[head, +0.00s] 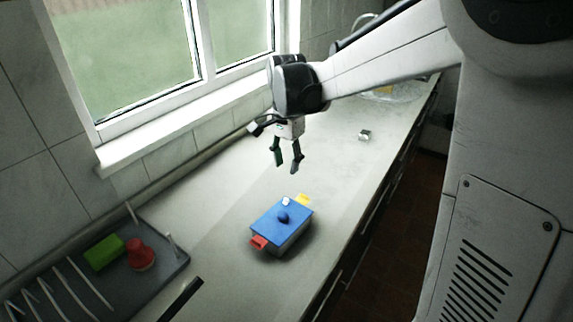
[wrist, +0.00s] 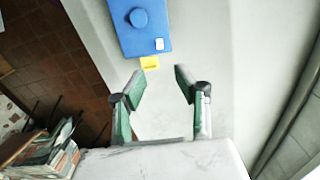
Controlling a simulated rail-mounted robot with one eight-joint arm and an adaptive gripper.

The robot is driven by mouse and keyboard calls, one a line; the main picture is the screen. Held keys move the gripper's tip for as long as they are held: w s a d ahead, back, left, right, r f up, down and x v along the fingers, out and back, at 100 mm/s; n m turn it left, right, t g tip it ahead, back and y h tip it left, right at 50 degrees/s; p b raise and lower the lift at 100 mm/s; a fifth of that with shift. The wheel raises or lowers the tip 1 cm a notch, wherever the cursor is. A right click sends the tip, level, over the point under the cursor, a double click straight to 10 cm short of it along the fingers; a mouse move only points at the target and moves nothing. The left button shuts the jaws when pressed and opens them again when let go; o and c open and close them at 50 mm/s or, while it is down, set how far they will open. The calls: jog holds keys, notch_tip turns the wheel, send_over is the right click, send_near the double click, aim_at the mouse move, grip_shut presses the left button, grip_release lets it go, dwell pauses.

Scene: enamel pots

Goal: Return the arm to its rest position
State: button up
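My gripper (head: 287,166) hangs in the air above the counter, behind and above a blue-lidded pot. Its two green fingers are spread apart, with nothing between them; they also show open in the wrist view (wrist: 160,85). The pot's blue lid (head: 270,222) lies on the pot, with a round blue knob (head: 283,217) and a small white piece on top. A red handle (head: 259,242) is at its near side and a yellow handle (head: 303,200) at its far side. The lid also shows at the top of the wrist view (wrist: 140,40), apart from the fingers.
A dark rack (head: 170,274) at the left holds a green block (head: 104,252) and a red piece (head: 140,254). A small metallic object (head: 364,135) stands farther back on the counter. The window wall runs along the left. Counter around the pot is clear.

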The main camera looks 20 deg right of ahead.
jog(key=s+r+n+t, duration=0.2)
jog(key=s+n, duration=0.3)
jog(key=s, duration=0.6)
jog(key=s+a+r+n+t, duration=0.1)
jog(key=s+n+t, duration=0.4)
jog(key=s, duration=0.6)
jog(key=shift+s+a+r+n, duration=0.25)
jog(key=shift+s+r+n, duration=0.15)
jog(key=shift+r+n, duration=0.25)
jog(key=shift+f, duration=0.1)
dwell(1.8)
